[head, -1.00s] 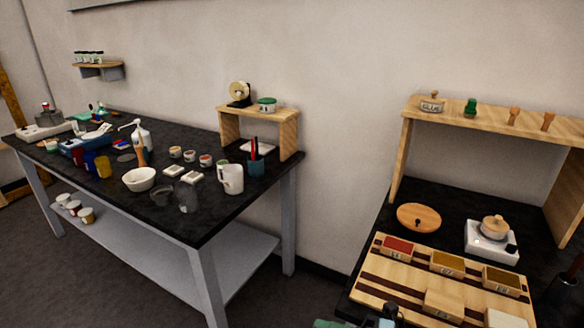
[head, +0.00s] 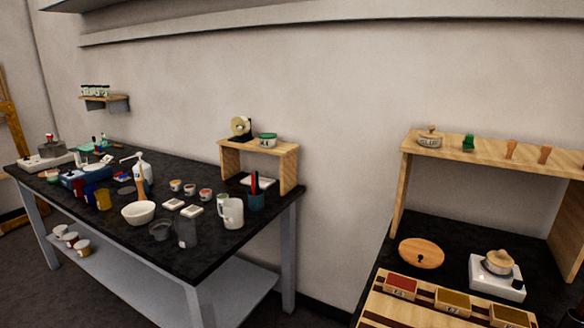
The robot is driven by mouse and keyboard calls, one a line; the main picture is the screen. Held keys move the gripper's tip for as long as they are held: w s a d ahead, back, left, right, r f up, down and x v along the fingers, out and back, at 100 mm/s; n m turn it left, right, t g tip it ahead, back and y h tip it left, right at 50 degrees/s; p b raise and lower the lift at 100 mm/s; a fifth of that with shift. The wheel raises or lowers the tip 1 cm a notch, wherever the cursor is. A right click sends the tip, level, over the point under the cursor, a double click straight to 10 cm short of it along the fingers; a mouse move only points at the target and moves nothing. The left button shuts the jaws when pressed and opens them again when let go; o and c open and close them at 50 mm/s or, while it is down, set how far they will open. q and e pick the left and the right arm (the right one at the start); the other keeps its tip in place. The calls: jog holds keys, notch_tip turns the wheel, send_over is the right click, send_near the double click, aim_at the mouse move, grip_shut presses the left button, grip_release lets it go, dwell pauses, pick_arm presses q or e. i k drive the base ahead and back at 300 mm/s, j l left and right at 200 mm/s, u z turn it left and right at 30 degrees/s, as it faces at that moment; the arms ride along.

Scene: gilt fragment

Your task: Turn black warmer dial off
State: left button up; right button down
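A white warmer (head: 484,284) sits on the black bench top at the right. A small pot with a wooden lid (head: 498,261) stands on it. A black dial (head: 517,284) shows at the warmer's front right corner; its setting is too small to read.
A wooden shelf (head: 480,150) with a glue pot and small tools stands over the warmer. A round wooden disc (head: 421,253) lies left of it. A striped wooden tray (head: 380,306) with small boxes lies in front. A cluttered black table (head: 210,255) stands at the left.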

aim_at(517, 285)
jog(key=z, duration=1.35)
